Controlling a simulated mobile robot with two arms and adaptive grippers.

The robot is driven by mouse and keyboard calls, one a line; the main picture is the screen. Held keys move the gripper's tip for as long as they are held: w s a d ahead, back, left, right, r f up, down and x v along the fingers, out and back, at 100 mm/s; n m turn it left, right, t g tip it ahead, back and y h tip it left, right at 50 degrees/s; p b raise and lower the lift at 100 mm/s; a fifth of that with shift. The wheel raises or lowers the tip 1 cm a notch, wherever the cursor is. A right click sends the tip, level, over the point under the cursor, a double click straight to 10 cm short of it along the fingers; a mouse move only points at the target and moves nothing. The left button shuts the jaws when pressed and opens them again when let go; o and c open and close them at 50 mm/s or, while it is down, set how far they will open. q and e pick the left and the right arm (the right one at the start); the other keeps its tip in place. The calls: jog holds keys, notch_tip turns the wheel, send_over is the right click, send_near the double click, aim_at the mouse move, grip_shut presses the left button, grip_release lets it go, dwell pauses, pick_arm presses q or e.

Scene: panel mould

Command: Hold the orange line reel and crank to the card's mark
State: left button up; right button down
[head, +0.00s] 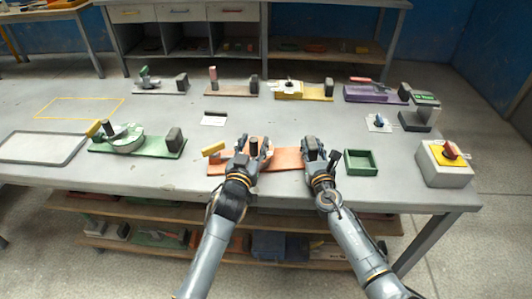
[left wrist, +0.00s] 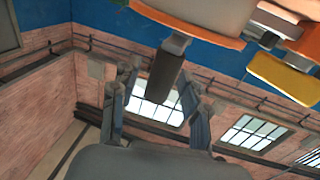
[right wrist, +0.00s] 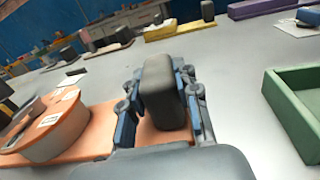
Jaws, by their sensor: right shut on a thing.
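The orange line reel has an orange base (head: 288,160) near the table's front edge, a drum seen in the right wrist view (right wrist: 50,135), and a yellow tab (head: 213,149) at its left. A dark crank handle (left wrist: 167,75) stands between the spread fingers of my left gripper (head: 254,148), which looks open around it; contact is unclear. My right gripper (head: 318,152) is shut on the dark grey block (right wrist: 162,90) at the base's right end. A white card (head: 213,121) with a dark bar lies behind the reel; its mark is too small to read.
A green reel (head: 125,143) stands to the left, and an empty green tray (head: 361,161) is just right of my right gripper. A box with a red and yellow switch (head: 447,160) is at far right. Several other fixtures line the back. The table's middle is clear.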

pick_arm(q)
grip_shut()
jog(key=shift+a+r+m+h, duration=0.15)
jog(key=shift+m+h, duration=0.25)
jog(key=shift+h, duration=0.2)
